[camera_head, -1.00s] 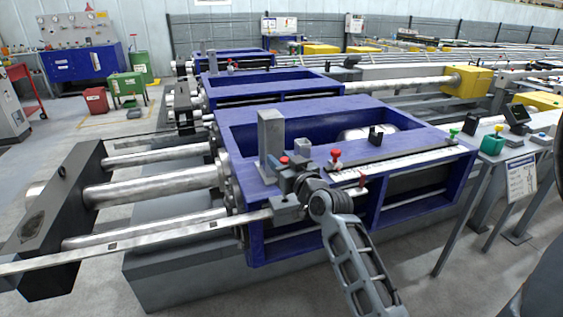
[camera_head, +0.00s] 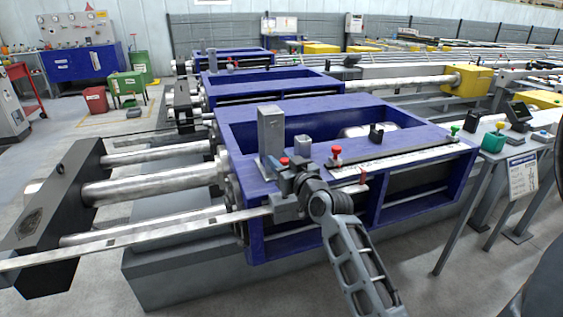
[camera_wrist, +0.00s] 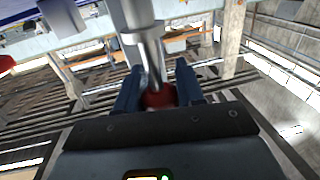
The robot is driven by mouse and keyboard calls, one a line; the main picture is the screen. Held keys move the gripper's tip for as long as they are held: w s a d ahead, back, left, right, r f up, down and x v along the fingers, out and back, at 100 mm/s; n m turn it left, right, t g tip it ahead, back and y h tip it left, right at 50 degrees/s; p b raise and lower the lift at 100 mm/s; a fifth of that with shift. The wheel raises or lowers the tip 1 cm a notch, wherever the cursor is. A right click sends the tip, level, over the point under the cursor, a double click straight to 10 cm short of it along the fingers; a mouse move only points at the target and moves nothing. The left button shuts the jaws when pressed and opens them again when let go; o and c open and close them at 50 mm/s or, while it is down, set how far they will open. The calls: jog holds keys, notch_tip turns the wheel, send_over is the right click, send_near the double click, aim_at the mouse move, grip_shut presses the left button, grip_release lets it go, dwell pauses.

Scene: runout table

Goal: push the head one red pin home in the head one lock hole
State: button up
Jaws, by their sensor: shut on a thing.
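My gripper (camera_wrist: 158,78) is in the middle of the wrist view, its two dark blue fingers shut on a red pin (camera_wrist: 158,98). A bright metal shaft (camera_wrist: 151,62) runs up from between the fingers into a thicker grey cylinder; I cannot tell where pin and cylinder meet. In the head view my gripper (camera_head: 288,183) is at the front left corner of the nearest blue frame (camera_head: 262,226), beside a grey upright block. A red cap (camera_head: 284,161) shows just above it; I cannot tell whether it is the held pin. The lock hole is hidden.
The grey upright block (camera_head: 271,132) stands close behind my gripper. A red knob (camera_head: 336,152) stands on the frame to the right. A long metal bar (camera_head: 140,234) runs left from the corner. A control stand (camera_head: 492,148) is at the right. The floor in front is clear.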

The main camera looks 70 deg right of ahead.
jog(key=shift+f+b, duration=1.85)
jog(key=shift+f, duration=0.2)
jog(key=o, duration=1.2)
jog(key=v, duration=0.7)
jog(key=shift+s+a, duration=0.25)
jog(key=shift+a, duration=0.05)
